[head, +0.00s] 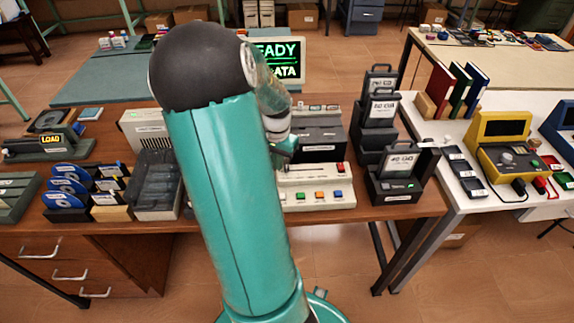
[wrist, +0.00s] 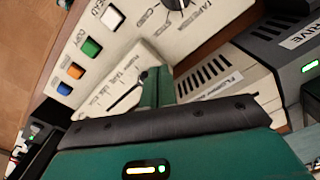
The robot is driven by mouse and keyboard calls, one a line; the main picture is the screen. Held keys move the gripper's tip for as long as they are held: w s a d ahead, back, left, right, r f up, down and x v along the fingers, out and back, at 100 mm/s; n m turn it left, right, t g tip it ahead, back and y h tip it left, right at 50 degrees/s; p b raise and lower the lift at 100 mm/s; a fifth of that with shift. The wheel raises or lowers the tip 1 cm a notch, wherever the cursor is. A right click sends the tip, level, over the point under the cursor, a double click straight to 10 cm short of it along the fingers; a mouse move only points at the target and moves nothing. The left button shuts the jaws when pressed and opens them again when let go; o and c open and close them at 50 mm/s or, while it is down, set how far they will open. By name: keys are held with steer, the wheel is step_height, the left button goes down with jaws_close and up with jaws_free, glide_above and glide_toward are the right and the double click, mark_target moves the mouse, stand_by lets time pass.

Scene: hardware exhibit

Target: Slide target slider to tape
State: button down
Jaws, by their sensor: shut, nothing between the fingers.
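A cream console (head: 315,172) with coloured buttons stands on the wooden desk, partly hidden by my arm in the head view. In the wrist view, its panel carries a scale with a dark straight slot (wrist: 124,97), which I take for the slider's track. Contact cannot be told. In the head view my gripper (head: 288,148) is just above the console's left part.
Beside the slot are blue, orange, green and white buttons (wrist: 91,47) and a dark knob (wrist: 176,4). Black drives (head: 398,172) stand right of the console, disk holders (head: 90,190) left.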

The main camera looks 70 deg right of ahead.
mark_target(288, 166)
steer(key=shift+f, duration=0.45)
steer(key=shift+s+d, duration=0.4)
steer(key=shift+s, duration=0.4)
steer(key=shift+s+d, duration=0.4)
steer(key=shift+s, duration=0.4)
stand_by(0.6)
steer(key=shift+w+a, duration=0.1)
steer(key=shift+w, duration=0.2)
stand_by(0.4)
steer(key=shift+r, duration=3.55)
